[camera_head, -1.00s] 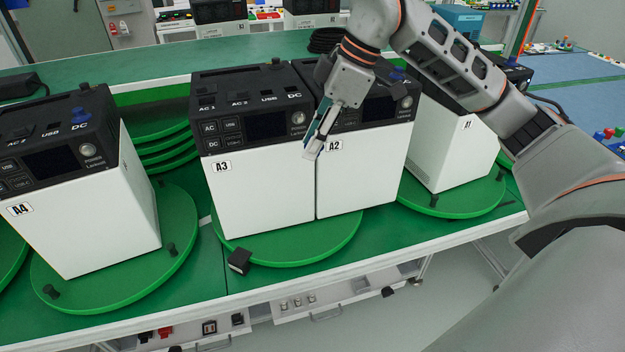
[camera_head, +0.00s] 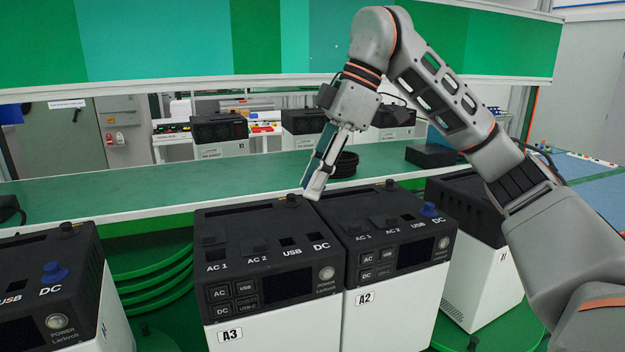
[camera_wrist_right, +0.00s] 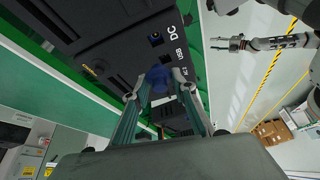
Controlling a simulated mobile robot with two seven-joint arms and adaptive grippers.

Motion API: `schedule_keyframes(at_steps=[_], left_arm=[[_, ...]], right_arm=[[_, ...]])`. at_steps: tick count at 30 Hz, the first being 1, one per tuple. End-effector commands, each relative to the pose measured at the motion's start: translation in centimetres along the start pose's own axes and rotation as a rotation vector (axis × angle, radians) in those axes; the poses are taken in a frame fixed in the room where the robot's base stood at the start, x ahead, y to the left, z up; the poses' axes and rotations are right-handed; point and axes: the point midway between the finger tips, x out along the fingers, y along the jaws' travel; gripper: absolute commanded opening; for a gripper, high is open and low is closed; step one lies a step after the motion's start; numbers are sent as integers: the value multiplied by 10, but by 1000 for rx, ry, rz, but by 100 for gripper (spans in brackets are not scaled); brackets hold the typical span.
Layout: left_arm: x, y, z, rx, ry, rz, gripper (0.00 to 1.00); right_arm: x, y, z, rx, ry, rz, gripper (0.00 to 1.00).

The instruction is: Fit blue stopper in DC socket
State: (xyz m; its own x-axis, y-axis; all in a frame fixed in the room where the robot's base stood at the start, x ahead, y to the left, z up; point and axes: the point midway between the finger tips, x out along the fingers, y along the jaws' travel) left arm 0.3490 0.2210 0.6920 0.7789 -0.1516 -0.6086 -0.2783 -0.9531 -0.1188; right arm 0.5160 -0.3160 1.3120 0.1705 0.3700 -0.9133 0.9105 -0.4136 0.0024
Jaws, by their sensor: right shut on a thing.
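The black-topped unit A3 (camera_head: 262,240) stands in the middle, its top row marked AC 1, AC 2, USB and DC. Its DC socket (camera_head: 316,236) looks open and dark. My right gripper (camera_head: 316,188) is above the back of A3's top, near the gap to A2. In the right wrist view, its fingers are shut on a blue stopper (camera_wrist_right: 158,78). The stopper is apart from the DC socket (camera_wrist_right: 155,40) as far as I can tell. The fingers hide it in the head view. My left gripper (camera_wrist_right: 226,44) shows open and empty in the wrist view.
Unit A2 (camera_head: 398,240) stands close against A3's right side, with a blue stopper (camera_head: 429,210) at its DC place. Unit A4 (camera_head: 50,300) at left has one too (camera_head: 53,272). A green shelf (camera_head: 240,168) runs behind.

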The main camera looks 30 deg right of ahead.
Motion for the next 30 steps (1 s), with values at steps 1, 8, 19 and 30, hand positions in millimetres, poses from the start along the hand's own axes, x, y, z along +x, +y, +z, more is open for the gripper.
schedule_keyframes(at_steps=[1, 8, 19, 30], left_arm=[[0, 1, 2, 0, -3, 2, 40], [-1, 2, 3, 2, -5, 3, 40], [5, -6, -1, 16, 11, -3, 40], [8, 3, -18, 16, 54, 13, 40]], right_arm=[[4, 0, 2, 0, -1, -1, 14], [22, 0, 10, 2, -1, -1, 14], [52, 0, 24, 2, 1, 2, 14], [66, 0, 29, 0, 1, 1, 14]])
